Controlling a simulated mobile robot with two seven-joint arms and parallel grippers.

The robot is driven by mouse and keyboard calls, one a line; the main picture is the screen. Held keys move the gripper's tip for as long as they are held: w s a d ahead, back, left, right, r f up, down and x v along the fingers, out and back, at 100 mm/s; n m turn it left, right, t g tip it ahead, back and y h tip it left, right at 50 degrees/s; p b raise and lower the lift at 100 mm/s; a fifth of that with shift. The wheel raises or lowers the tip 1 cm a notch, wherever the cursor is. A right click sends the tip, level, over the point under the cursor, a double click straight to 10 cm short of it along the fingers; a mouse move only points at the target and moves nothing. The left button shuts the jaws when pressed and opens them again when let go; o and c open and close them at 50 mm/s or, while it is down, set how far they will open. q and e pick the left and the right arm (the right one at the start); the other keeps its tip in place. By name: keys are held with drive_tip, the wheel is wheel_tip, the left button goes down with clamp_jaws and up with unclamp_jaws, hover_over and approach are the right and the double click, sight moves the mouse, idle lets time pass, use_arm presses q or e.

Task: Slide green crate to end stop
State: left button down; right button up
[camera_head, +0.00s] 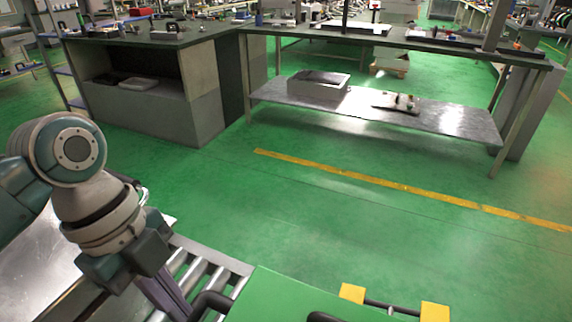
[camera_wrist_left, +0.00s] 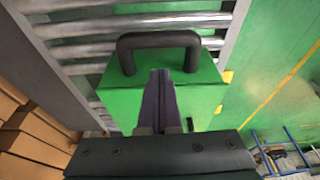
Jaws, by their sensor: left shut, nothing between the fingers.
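The green crate (camera_head: 280,298) is at the bottom of the head view, cut off by the lower edge. A black handle (camera_head: 212,300) stands at its left side, and part of another dark handle (camera_head: 325,316) shows farther right. In the left wrist view the green crate (camera_wrist_left: 125,95) fills the middle, with an arched black handle (camera_wrist_left: 158,38) on it. My left gripper (camera_wrist_left: 161,76) is shut and empty, its fingers over the crate near the handle; contact cannot be told. It also shows left of the handle in the head view (camera_head: 175,302). My right gripper is out of view. No end stop can be clearly identified.
Metal rollers (camera_head: 205,272) lie beside the crate within a grey frame. Two yellow blocks (camera_head: 352,292) (camera_head: 433,311) joined by a dark bar are right of it. Brown boxes (camera_wrist_left: 32,130) show at left in the wrist view. Open green floor separates this from the workbenches (camera_head: 400,40).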

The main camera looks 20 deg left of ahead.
use_arm(q)
drive_tip(key=shift+w+f+m, duration=0.3)
drive_tip(key=shift+f, duration=0.15)
drive_tip(key=b+x, duration=0.1)
drive_tip(key=x, duration=0.2)
drive_tip(key=b+x, duration=0.1)
drive_tip(key=x, duration=0.2)
drive_tip(key=b+x, duration=0.1)
drive_tip(key=x, duration=0.2)
drive_tip(key=shift+s+d+f, duration=0.2)
drive_tip(key=shift+s+d, duration=0.05)
drive_tip(key=shift+s, duration=0.05)
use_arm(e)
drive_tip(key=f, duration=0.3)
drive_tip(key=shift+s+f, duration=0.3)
use_arm(q)
drive_tip(key=shift+d+r, duration=0.1)
drive_tip(key=shift+d, duration=0.25)
drive_tip(key=d+p, duration=0.2)
drive_tip(key=d, duration=0.9)
drive_tip(key=shift+s+d, duration=0.1)
drive_tip(key=shift+s, duration=0.1)
drive_tip(key=d, duration=0.4)
drive_tip(key=shift+s+d+p, duration=0.1)
drive_tip(key=shift+p, duration=0.2)
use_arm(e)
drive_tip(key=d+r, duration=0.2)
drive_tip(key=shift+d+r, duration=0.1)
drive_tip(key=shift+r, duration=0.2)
